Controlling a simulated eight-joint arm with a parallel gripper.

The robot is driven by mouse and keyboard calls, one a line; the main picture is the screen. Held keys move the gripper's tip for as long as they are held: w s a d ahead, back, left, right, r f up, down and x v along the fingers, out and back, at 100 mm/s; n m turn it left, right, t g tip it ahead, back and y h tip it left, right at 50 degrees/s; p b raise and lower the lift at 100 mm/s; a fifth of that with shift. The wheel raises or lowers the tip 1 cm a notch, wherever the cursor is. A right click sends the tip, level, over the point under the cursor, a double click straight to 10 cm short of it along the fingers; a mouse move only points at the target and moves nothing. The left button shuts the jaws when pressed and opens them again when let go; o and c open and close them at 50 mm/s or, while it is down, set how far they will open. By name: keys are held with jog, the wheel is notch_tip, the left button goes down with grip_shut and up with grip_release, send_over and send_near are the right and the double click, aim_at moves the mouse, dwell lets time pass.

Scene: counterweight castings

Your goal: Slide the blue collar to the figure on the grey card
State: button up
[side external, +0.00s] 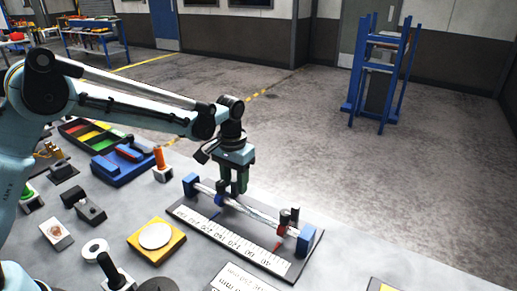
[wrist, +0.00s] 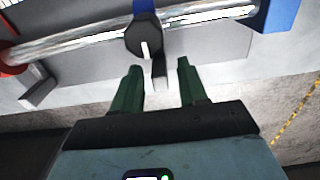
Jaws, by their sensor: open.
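The blue collar (side external: 219,201) sits on a shiny rod toward its left end block. In the wrist view the collar (wrist: 144,7) shows at the top, with a black knob (wrist: 143,42) on its near side. My gripper (side external: 239,191) is open and empty, low beside the rod close to the collar. In the wrist view its green fingers (wrist: 158,68) are apart, just short of the knob, with a small dark tab between them. A pale grey card (side external: 238,279) lies at the bottom edge, partly cut off; its print is too small to read.
A red collar (side external: 281,230) sits near the blue right end block (side external: 305,243). A white numbered scale (side external: 225,240) runs along the rod's near side. A yellow block with a pale disc (side external: 156,237) and several small parts stand to the left.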

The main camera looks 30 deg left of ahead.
jog(key=shift+f, duration=0.25)
grip_shut()
jog(key=a, duration=0.4)
dwell(0.4)
grip_release()
